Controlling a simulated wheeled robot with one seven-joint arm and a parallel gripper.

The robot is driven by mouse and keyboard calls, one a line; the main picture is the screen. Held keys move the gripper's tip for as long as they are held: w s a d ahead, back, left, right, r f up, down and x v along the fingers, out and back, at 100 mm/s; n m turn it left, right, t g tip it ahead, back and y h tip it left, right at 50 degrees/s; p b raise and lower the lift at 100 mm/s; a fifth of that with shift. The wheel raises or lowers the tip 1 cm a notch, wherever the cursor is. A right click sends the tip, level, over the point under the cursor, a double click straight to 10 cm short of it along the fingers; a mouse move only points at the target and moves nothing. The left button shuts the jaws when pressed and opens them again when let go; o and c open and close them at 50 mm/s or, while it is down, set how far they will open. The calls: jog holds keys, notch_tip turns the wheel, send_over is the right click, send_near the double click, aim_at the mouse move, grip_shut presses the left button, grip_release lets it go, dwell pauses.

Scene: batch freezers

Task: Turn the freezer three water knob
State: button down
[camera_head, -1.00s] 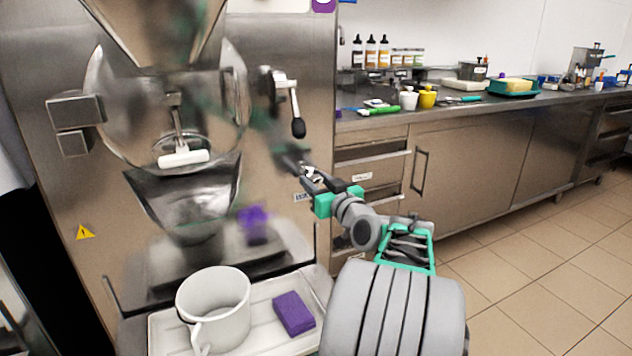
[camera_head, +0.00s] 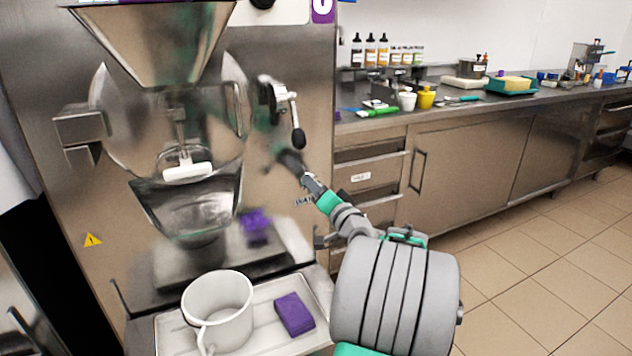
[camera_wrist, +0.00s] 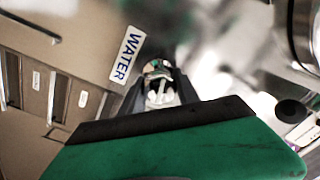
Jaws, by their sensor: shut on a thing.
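The steel freezer (camera_head: 60,190) fills the left of the head view. Its white WATER label shows in the wrist view (camera_wrist: 127,55), beside my fingers, and is partly covered by my arm in the head view. My gripper (camera_head: 290,162) is at the freezer's front, below the black-tipped lever. In the wrist view my fingers (camera_wrist: 160,88) are shut on the water knob (camera_wrist: 158,92), a small light metallic part between the dark fingertips. The knob itself is mostly hidden in the head view, and its exact angle cannot be told.
A lever (camera_head: 292,115) hangs just above my gripper. A white pitcher (camera_head: 218,312) and a purple sponge (camera_head: 294,314) are on the tray (camera_head: 262,296) below. A counter with drawers (camera_head: 371,178) stands close on the right. Tiled floor beyond is clear.

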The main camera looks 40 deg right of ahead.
jog(key=shift+m+p, duration=0.85)
jog(key=shift+m, duration=0.75)
jog(key=c, duration=0.9)
grip_release()
jog(key=v, duration=0.8)
jog(key=shift+d+f, duration=0.1)
